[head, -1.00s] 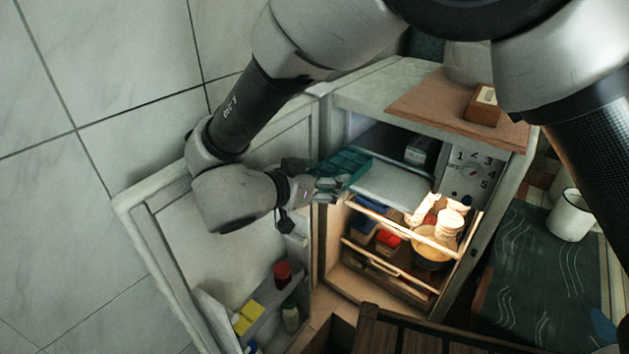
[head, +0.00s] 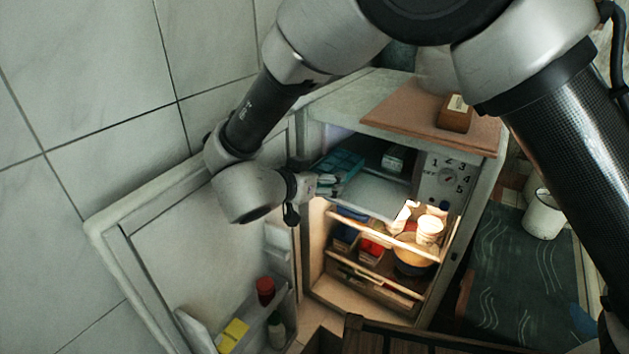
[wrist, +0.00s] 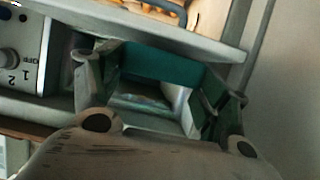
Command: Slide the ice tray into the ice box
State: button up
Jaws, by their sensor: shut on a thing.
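The teal ice tray (head: 341,162) is at the left side of the ice box (head: 372,146), the dark upper compartment of the open fridge. Its far part is inside the opening. My gripper (head: 328,182) is shut on the near end of the tray, just at the opening. In the wrist view the teal tray (wrist: 160,64) shows between my two fingers (wrist: 160,95). The tray's underside and its exact contact with the floor of the ice box are hidden.
A small box (head: 394,158) sits in the ice box to the tray's right. A numbered dial panel (head: 447,178) stands right of the opening. Below are a pale shelf (head: 372,194) and racks with food. The open fridge door (head: 190,250) is at the left, close to my arm.

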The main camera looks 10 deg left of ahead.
aim_at(350, 153)
jog(key=shift+w+d+f, duration=0.1)
jog(key=shift+w+d, duration=0.6)
jog(key=shift+w, duration=1.25)
jog(key=shift+w+d+r, duration=0.1)
jog(key=shift+w+d, duration=0.55)
jog(key=shift+w, duration=1.3)
jog(key=shift+w+d+f, duration=0.1)
jog(key=shift+w+d, duration=0.6)
jog(key=shift+w, duration=1.25)
jog(key=shift+r+x, duration=0.2)
jog(key=shift+x, duration=1.2)
jog(key=shift+w+d, duration=0.1)
jog(key=o, duration=1.3)
jog(key=shift+f, duration=0.1)
